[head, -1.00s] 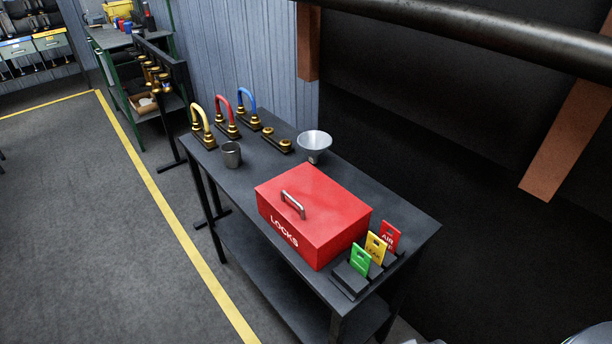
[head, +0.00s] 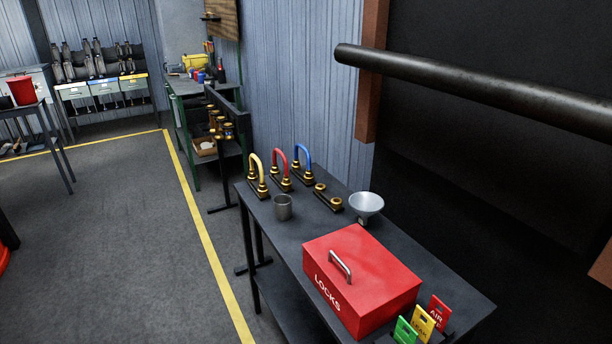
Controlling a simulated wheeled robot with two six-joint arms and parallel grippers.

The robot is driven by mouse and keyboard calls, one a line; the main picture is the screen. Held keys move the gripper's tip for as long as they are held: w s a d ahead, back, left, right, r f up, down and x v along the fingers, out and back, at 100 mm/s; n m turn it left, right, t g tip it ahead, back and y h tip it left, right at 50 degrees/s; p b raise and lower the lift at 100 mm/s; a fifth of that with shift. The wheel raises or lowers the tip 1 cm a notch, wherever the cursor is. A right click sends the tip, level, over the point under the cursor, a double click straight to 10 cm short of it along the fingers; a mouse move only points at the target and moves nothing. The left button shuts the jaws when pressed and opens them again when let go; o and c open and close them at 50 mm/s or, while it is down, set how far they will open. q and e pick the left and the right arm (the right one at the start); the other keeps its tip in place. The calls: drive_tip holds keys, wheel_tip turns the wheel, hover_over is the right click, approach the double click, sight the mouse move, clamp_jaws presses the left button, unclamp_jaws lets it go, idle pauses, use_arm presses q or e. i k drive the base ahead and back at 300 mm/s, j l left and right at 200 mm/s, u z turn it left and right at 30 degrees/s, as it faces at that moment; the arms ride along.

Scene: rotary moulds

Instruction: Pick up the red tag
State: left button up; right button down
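The red tag (head: 439,312), with white letters reading "AIR", stands upright at the near right end of the dark table (head: 468,299). It is the rearmost and rightmost of three tags in a row. A yellow tag (head: 423,322) and a green tag (head: 404,332) stand in front of it to the left. The bottom of the picture cuts off the lower part of the row and its holder. Neither of my grippers is in view.
A red box (head: 362,275) marked "LOCKS" stands just left of the tags. A funnel (head: 366,204), a grey cup (head: 283,207) and yellow, red (head: 279,164) and blue hoops stand farther back. A thick dark pipe (head: 470,88) crosses the upper right. Open floor lies left.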

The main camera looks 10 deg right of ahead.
sight(441, 319)
drive_tip(key=z, duration=1.25)
